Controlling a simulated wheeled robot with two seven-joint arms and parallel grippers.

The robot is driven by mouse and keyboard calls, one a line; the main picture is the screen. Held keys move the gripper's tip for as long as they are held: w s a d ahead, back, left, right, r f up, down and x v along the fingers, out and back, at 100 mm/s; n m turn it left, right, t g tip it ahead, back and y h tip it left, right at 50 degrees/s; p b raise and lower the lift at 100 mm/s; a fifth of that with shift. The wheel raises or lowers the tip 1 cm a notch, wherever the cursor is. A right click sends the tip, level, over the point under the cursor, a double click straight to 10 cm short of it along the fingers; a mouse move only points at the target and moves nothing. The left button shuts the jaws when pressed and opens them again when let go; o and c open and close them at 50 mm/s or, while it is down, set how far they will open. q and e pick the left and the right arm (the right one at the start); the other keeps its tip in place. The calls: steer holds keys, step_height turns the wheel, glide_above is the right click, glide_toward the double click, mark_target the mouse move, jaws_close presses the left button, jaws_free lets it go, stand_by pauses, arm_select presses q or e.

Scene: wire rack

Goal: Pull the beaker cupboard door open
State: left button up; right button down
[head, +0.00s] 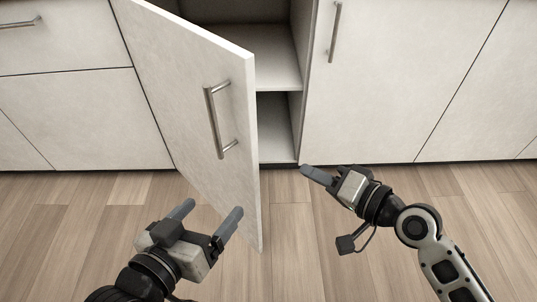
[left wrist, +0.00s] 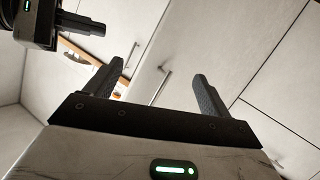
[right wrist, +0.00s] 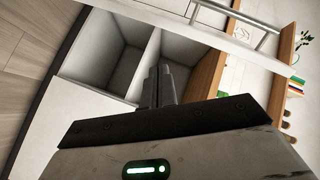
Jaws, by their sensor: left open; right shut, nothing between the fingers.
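The cupboard door (head: 185,85) stands ajar, swung out toward me, hinged on its left side. Its bar handle (head: 218,122) is on the outer face near the free edge. The cupboard interior (head: 278,125) shows behind it, with a shelf. My left gripper (head: 208,212) is open and empty, in front of and below the handle, apart from it. In the left wrist view a bar handle (left wrist: 160,86) shows between the fingers, some way off. My right gripper (head: 304,170) is shut and empty, low in front of the opening's right side. No beaker is visible.
A closed door (head: 400,80) with its own handle (head: 335,32) is to the right of the opening. Drawer fronts (head: 70,105) are at the left. The wooden floor (head: 310,240) is clear. The right wrist view shows a wooden edge and small colourful items (right wrist: 295,86) beyond it.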

steer(key=w+d+r+m+g+y+b, duration=0.1)
steer(key=w+d+r+m+y+b, duration=0.15)
steer(key=w+y+b, duration=0.2)
arm_select(q)
steer(key=d+f+h, duration=0.1)
steer(key=d+f, duration=0.1)
steer(key=shift+w+d+f+h, duration=0.15)
steer(key=shift+f+h, duration=0.15)
steer(key=shift+h, duration=0.1)
arm_select(e)
steer(key=w+a+r, duration=0.1)
steer(key=w+a, duration=0.2)
steer(key=a, duration=0.9)
steer(key=shift+w+m, duration=0.25)
steer(key=shift+m, duration=0.2)
